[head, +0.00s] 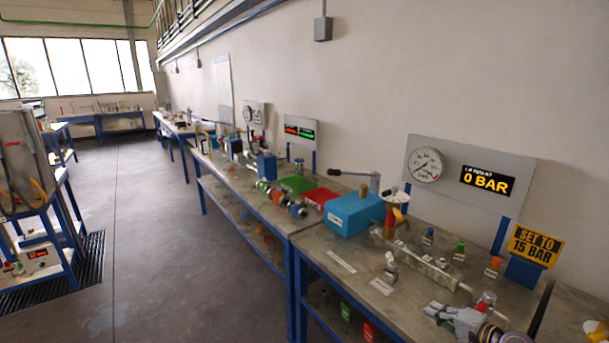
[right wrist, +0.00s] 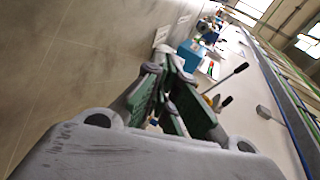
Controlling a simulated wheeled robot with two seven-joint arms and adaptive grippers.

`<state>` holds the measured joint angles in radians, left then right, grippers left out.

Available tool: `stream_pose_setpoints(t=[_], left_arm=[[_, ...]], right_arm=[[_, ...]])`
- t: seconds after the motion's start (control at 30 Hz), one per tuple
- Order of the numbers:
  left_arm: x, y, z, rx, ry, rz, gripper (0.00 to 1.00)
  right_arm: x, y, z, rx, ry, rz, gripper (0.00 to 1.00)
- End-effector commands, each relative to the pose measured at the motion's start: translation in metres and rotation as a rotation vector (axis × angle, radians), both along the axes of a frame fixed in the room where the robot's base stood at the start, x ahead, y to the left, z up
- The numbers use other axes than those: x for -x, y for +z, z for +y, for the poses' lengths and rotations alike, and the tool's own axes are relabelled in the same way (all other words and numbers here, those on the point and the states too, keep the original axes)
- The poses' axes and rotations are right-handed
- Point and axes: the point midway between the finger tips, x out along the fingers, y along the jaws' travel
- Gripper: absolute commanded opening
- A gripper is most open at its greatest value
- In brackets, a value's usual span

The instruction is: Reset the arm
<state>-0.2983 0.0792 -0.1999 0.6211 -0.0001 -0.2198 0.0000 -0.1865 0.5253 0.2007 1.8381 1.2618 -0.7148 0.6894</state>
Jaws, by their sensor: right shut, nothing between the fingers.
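My right gripper (head: 436,312) is low at the right of the head view, over the near part of the bench (head: 345,262). Its fingers are shut with nothing between them. In the right wrist view the gripper (right wrist: 172,72) shows its green-padded fingers close together. A blue box with a long-handled lever pump (head: 354,212) stands on the bench to the left of the gripper. It also shows in the right wrist view as a blue block (right wrist: 190,54). My left gripper is not in view.
A pipe assembly (head: 425,262) lies along the bench behind the gripper, with small coloured valves nearby. A gauge panel (head: 466,172) reads 0 BAR. A yellow sign (head: 535,244) says SET TO 15 BAR. Green (head: 297,185) and red (head: 320,196) trays lie further left. The floor (head: 160,250) is open.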

Motion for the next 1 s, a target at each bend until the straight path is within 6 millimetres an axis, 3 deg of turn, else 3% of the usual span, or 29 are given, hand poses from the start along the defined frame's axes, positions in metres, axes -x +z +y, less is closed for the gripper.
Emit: stream_pose_setpoints(t=[0.37,0.7,1.0], left_arm=[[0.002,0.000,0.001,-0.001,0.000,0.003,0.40],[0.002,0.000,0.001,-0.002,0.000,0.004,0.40],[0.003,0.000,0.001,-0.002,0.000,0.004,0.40]], right_arm=[[0.047,-0.044,0.064,0.239,0.193,0.064,0.00],[0.121,-0.085,0.129,0.574,0.455,0.140,0.00],[0.183,-0.096,0.157,0.839,0.644,0.205,0.00]])
